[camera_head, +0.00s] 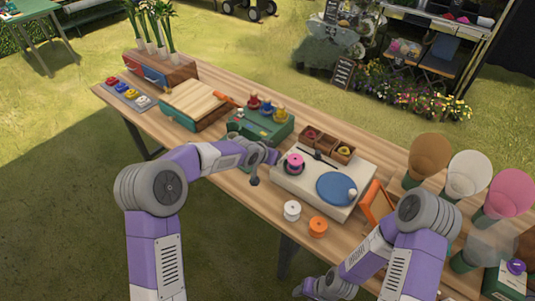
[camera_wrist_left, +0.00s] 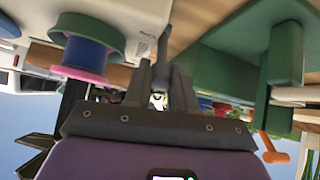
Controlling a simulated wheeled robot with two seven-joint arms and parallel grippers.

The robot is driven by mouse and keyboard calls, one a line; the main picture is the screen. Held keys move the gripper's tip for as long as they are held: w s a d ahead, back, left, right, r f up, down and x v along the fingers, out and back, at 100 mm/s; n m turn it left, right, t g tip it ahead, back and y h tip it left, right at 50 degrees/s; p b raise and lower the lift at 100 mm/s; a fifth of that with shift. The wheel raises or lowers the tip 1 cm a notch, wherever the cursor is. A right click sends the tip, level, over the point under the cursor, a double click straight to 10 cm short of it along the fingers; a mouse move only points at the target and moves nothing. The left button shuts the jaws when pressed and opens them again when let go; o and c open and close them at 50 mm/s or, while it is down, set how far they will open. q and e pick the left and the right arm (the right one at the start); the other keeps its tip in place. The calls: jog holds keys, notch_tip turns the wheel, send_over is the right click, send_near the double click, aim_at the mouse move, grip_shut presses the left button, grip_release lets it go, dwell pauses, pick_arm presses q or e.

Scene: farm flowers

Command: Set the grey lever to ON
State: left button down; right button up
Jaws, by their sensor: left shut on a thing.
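My left gripper (camera_head: 271,156) reaches over the table between the green stand and the pale machine. In the left wrist view my left gripper (camera_wrist_left: 161,82) has its two fingers closed around a slim grey lever (camera_wrist_left: 163,46), which sticks out between them. The fingers hide part of the lever. In the head view my gripper and arm hide most of the lever, and I cannot read its setting or any ON mark. The pale machine (camera_head: 322,191) has a blue disc and a pink spool on top. My right gripper (camera_head: 318,289) is low at the front, away from the table; its fingers are unclear.
The green stand (camera_head: 262,126) with coloured knobs is close beyond my left gripper. A pink spool (camera_head: 293,163) stands close to its right. White (camera_head: 291,210) and orange (camera_head: 318,226) spools lie near the front edge. Flower wraps (camera_head: 466,174) stand at the right.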

pick_arm(q)
jog(key=shift+s+a+f, duration=0.15)
jog(key=shift+s+f, duration=0.05)
jog(key=shift+f, duration=0.25)
jog(key=c, duration=1)
grip_release()
jog(key=shift+r, duration=0.25)
jog(key=shift+r, duration=0.25)
jog(key=p+v, duration=0.1)
jog(key=v, duration=0.6)
jog(key=shift+s, duration=0.15)
jog(key=shift+f, duration=0.1)
